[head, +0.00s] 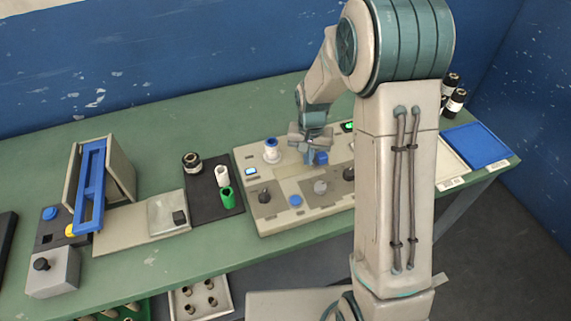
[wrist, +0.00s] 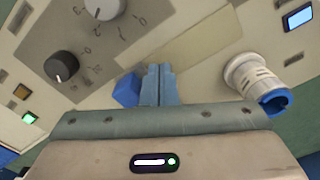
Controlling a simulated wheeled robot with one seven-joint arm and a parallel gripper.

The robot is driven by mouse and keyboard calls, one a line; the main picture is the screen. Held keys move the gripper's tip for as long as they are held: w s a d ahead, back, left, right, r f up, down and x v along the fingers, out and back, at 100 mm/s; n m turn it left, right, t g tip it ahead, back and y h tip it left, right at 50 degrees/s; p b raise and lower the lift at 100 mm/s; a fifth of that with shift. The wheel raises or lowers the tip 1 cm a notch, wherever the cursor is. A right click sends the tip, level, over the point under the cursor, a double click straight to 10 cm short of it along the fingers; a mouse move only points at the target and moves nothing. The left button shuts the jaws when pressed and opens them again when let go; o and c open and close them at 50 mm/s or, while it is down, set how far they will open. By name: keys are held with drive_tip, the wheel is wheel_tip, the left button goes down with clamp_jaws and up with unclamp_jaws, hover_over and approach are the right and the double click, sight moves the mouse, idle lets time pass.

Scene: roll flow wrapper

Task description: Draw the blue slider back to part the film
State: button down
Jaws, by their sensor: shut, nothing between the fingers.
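The blue slider (head: 321,157) is a small blue block on the beige control panel (head: 300,219). It also shows in the wrist view (wrist: 127,91), just left of my fingers and partly hidden by them. My gripper (head: 309,161) points down at the panel right beside the slider. In the wrist view my gripper (wrist: 158,72) has its two blue-grey fingers together, with nothing between them. I cannot tell whether they touch the slider. A pale strip (wrist: 203,47) on the panel lies ahead of the fingertips. I cannot make out the film.
A white roll-like part with blue (head: 271,150) stands on the panel left of my gripper. A black mat (head: 205,200) with small parts lies left. A blue tray (head: 476,145) is far right.

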wheel_tip(320, 180, up, 8)
drive_tip(key=p, duration=0.5)
idle(0.7)
drive_tip(key=s+d+r+n+t, duration=0.1)
drive_tip(key=s+d+r, duration=0.1)
drive_tip(key=s+r, duration=0.5)
drive_tip(key=s+d+r+n+t, duration=0.1)
drive_tip(key=s+d+r+t, duration=0.1)
drive_tip(key=s+r, duration=0.6)
drive_tip(key=s+d, duration=0.1)
drive_tip(key=s, duration=0.6)
drive_tip(key=shift+r+n, duration=0.25)
drive_tip(key=shift+n, duration=0.15)
drive_tip(key=shift+w, duration=0.1)
idle(0.6)
